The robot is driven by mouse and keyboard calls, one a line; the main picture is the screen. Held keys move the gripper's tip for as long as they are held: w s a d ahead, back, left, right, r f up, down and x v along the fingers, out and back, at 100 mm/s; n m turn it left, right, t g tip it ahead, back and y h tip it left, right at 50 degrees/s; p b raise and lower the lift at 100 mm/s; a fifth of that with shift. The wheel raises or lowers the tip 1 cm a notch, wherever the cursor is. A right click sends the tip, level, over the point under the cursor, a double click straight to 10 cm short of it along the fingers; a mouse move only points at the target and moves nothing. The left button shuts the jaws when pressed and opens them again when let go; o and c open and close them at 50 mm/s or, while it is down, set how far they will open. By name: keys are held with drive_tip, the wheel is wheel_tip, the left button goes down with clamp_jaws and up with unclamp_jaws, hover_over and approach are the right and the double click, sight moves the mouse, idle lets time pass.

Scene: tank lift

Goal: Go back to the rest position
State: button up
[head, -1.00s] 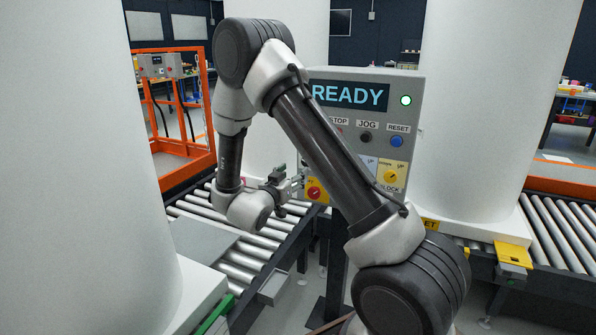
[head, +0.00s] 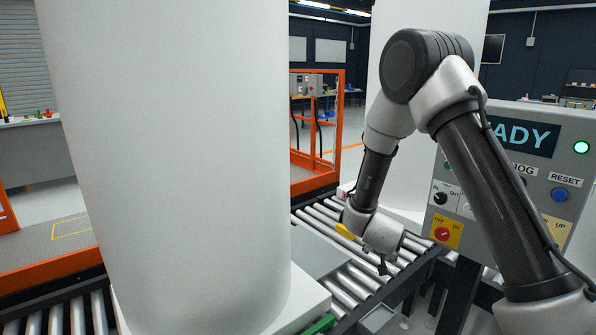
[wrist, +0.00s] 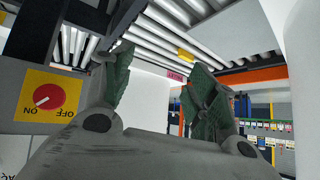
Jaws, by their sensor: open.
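My gripper (wrist: 160,75) is open in the wrist view, with its two green-padded fingers apart and nothing between them. In the head view my gripper is mostly hidden behind my wrist, and only a small dark part shows at its lower end. My arm is bent, with the forearm hanging down over the rollers, left of the control panel (head: 472,205). The panel's red rotary switch (head: 442,233) on a yellow plate also shows upside down at the left of the wrist view (wrist: 48,98), apart from the fingers.
A large white tank (head: 175,150) fills the left of the head view on a white base. Another white tank (head: 425,25) stands behind my arm. A roller conveyor (head: 350,285) runs below my wrist. An orange frame (head: 315,180) stands behind it.

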drive_tip(key=s+a+r+n+g+y, duration=0.2)
drive_tip(key=s+r+g+y, duration=0.1)
drive_tip(key=s+r, duration=0.4)
drive_tip(key=s+a+r+n+g+y, duration=0.2)
drive_tip(key=s+r+n+g+y, duration=0.15)
drive_tip(key=s, duration=0.45)
drive_tip(key=s+d+r+t+h, duration=0.1)
drive_tip(key=s+d+r, duration=0.5)
drive_tip(key=s+r, duration=0.3)
drive_tip(key=s+d+r+t+h, duration=0.1)
drive_tip(key=s+d+r+h, duration=0.1)
drive_tip(key=s+d+r, duration=0.5)
drive_tip(key=s+r, duration=0.3)
drive_tip(key=shift+d, duration=0.3)
